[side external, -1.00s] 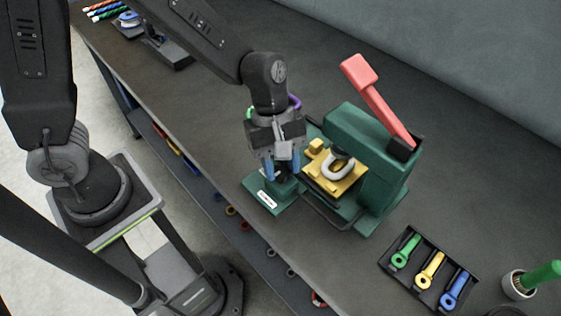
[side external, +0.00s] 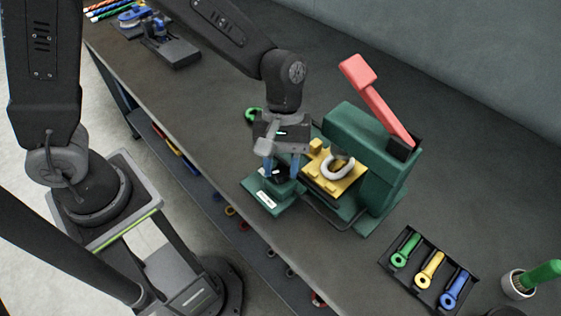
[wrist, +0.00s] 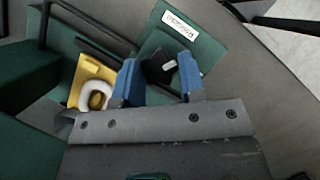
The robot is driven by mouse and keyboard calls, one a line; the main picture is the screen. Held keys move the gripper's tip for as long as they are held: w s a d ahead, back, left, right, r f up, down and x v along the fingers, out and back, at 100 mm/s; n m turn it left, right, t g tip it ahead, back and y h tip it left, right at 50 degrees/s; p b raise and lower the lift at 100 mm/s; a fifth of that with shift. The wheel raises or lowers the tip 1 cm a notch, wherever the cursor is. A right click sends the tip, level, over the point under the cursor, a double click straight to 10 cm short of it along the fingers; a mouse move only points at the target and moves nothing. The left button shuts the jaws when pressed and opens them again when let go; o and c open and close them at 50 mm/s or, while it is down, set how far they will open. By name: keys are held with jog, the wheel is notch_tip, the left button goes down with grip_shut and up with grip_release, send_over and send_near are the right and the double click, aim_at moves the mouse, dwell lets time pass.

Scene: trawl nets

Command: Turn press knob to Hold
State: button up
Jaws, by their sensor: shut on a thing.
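The press (side external: 365,150) is dark green, with a raised red lever (side external: 375,100) and a yellow plate (side external: 335,182) under its head. A light grey shackle-shaped piece (side external: 337,169) sits on the plate, and it shows in the wrist view (wrist: 96,95). A green base with a white label (side external: 267,199) lies in front of the press. The black lobed press knob (wrist: 158,66) stands on that base, with a pale mark on its top. My gripper (wrist: 161,78) points down with its blue fingers on either side of the knob, shut on it. The label's wording is too small to read surely.
A black tray (side external: 428,268) with green, yellow and blue eye-ended pieces lies at the right, beside a cup with a green-handled brush (side external: 520,284). The bench's front edge is close to the base.

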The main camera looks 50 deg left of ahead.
jog(key=m+y, duration=0.1)
jog(key=m, duration=0.2)
jog(key=m+g+y, duration=0.1)
jog(key=m, duration=0.2)
jog(key=shift+w+d+m, duration=0.1)
jog(key=shift+d+m, duration=0.1)
jog(key=shift+m, duration=0.1)
dwell(0.5)
jog(key=o, duration=0.9)
